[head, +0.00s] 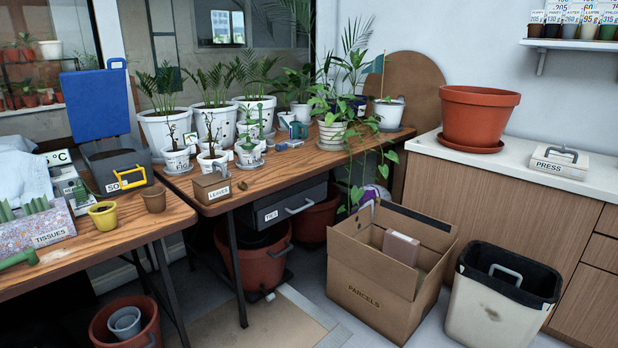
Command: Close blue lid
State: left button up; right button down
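The blue lid (96,104) stands raised, almost upright, at the back of a dark grey box (108,168) on the left table. A blue loop handle shows at the lid's top edge. The box has a label that starts "SO", partly covered by a yellow-handled thing (129,179) at its front. The inside of the box is mostly hidden from here. Neither of my grippers shows in the head view.
Several potted palms (211,121) crowd the wooden table to the right. A parcels carton (372,279) and bin (491,310) stand on the floor.

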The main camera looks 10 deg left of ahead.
aim_at(97, 106)
jog(key=i+j+u, duration=0.1)
jog(key=i+u, duration=0.55)
jog(key=u, duration=0.2)
jog(key=i+l+u, duration=0.15)
jog(key=i+u, duration=0.25)
jog(key=k, duration=0.05)
